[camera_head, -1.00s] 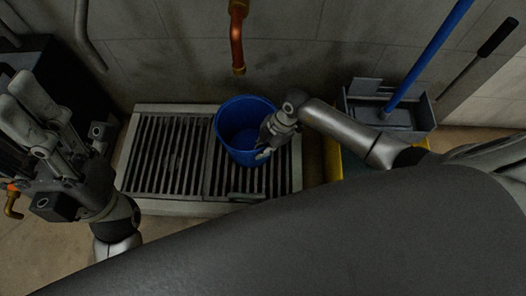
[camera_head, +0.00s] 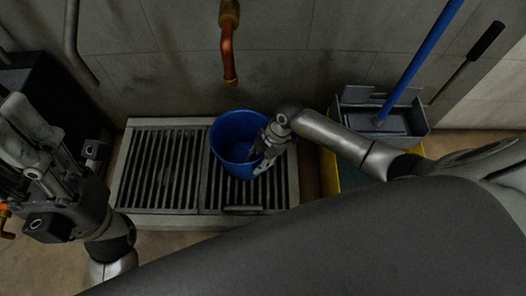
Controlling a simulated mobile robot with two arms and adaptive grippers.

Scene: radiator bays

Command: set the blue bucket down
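The blue bucket (camera_head: 228,157) is upright over the right half of a slatted floor grate (camera_head: 160,211). From above I cannot tell whether its base touches the slats. My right gripper (camera_head: 259,161) is at the bucket's right side, shut on its rim. The gripper covers part of the rim and the near right wall. The bucket's inside looks empty where I can see it. My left gripper (camera_head: 18,134) is at the left edge of the view, open and empty, well away from the bucket.
A copper pipe (camera_head: 228,58) hangs from the wall above and behind the bucket. A grey mop wringer (camera_head: 352,97) on a yellow base with a blue handle (camera_head: 421,61) stands at the right. A dark box (camera_head: 42,83) is at the left. The grate's left half is clear.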

